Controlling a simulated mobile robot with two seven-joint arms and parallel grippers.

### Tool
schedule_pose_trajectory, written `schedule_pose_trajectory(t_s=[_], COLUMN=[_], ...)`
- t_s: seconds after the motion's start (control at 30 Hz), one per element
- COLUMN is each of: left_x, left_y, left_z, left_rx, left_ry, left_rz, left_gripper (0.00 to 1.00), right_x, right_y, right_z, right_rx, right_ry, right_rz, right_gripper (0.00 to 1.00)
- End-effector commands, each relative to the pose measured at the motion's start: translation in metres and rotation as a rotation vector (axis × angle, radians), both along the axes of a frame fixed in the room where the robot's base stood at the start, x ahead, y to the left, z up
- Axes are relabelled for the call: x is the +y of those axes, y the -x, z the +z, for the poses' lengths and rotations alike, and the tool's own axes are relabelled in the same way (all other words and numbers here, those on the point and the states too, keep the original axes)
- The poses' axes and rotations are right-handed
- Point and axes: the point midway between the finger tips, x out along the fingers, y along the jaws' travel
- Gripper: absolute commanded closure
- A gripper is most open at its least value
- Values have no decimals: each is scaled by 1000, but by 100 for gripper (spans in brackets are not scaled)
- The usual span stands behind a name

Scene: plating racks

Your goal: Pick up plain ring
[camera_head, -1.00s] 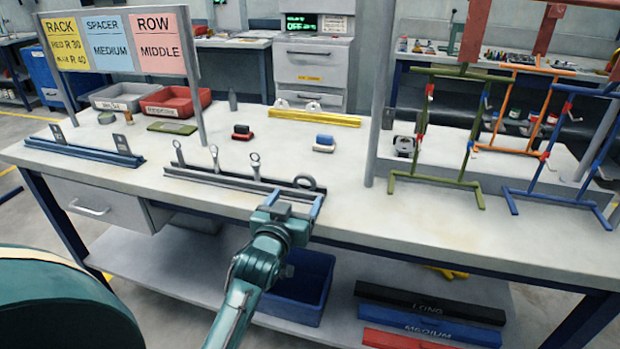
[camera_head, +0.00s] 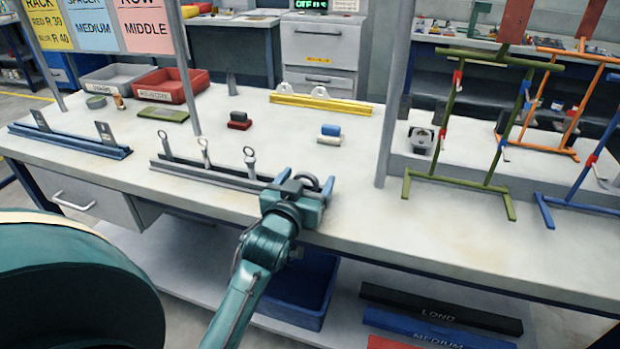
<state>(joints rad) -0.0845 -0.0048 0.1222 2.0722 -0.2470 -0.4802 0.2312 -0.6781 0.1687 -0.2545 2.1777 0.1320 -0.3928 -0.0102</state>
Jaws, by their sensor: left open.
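A grey rail (camera_head: 215,176) lies along the front part of the bench. Several small ring-topped parts stand along it, such as a grey one (camera_head: 249,160) at its middle. A dark, thicker ring with no visible stem (camera_head: 308,180) is at the rail's right end, and it looks like the plain ring. My left gripper (camera_head: 307,185) is open at this end, with its fingers on either side of the ring. The gripper body hides the ring's lower part, and I cannot tell whether the fingers touch it. My right gripper is not in view.
A blue rail (camera_head: 70,142) lies at the left and a yellow one (camera_head: 330,106) farther back. Small blocks (camera_head: 330,134) stand behind the grey rail. A grey post (camera_head: 393,100) and a green rack (camera_head: 455,183) stand at the right. The bench between is mostly clear.

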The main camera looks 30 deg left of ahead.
Motion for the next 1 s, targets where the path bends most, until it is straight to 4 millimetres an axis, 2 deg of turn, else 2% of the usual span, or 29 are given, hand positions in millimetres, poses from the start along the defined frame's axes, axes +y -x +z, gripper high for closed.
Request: schedule_pose_trajectory(t_s=[0.17, 0.77, 1.0], left_x=[0, 0, 0], left_y=[0, 0, 0], left_z=[0, 0, 2], left_rx=[0, 0, -2], left_ry=[0, 0, 0], left_rz=[0, 0, 0], left_gripper=[25, 74, 75], right_x=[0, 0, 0], right_y=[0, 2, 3], right_z=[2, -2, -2], right_rx=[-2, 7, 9], right_ry=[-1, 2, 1], right_rz=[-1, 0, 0], right_gripper=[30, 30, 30])
